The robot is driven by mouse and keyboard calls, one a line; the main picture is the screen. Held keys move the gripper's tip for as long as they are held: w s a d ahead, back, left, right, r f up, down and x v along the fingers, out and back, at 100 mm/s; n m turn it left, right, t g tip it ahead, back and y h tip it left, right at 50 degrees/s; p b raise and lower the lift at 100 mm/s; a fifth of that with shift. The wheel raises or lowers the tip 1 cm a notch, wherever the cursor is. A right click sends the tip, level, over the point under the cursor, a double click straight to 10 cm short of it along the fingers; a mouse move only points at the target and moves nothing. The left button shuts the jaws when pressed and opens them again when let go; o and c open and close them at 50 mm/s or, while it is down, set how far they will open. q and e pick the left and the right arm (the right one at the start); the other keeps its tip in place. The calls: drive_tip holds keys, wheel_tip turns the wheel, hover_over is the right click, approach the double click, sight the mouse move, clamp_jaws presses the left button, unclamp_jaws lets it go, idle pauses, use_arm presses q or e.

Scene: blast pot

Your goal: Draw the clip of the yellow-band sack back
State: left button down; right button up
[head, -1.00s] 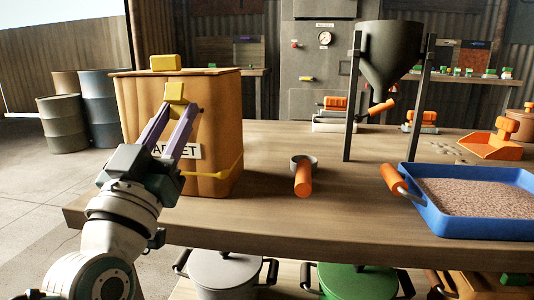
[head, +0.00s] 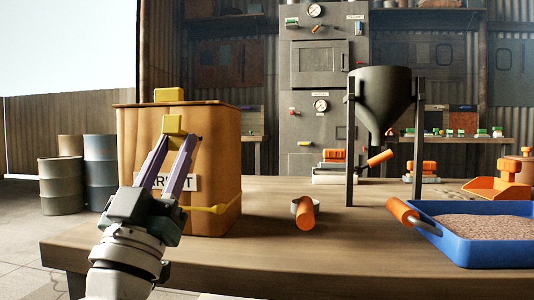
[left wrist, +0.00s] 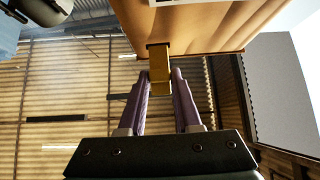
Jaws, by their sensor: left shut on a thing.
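The yellow-band sack (head: 215,150) is a tall, boxy brown sack at the left end of the bench, with a yellow band (head: 213,209) low on it and a partly covered white label. A yellow clip piece (head: 173,124) is on its front near the top; another yellow block (head: 169,95) sits on its top edge. My left gripper (head: 174,137) has its purple fingers shut on the front yellow piece. The left wrist view shows this yellow piece (left wrist: 159,72) between the fingertips, close against the sack (left wrist: 195,25). My right gripper is in neither view.
An orange-handled scoop (head: 305,213) lies on the bench (head: 265,247) right of the sack. A dark hopper (head: 382,95) on posts stands mid-bench, and a blue tray (head: 470,255) of grains is at the right. Grey drums (head: 61,185) stand behind at left.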

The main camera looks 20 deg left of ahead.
use_arm(q)
drive_tip(key=c, duration=0.6)
unclamp_jaws()
drive_tip(key=shift+y, duration=0.3)
drive_tip(key=v, duration=1)
drive_tip(key=shift+r, duration=0.15)
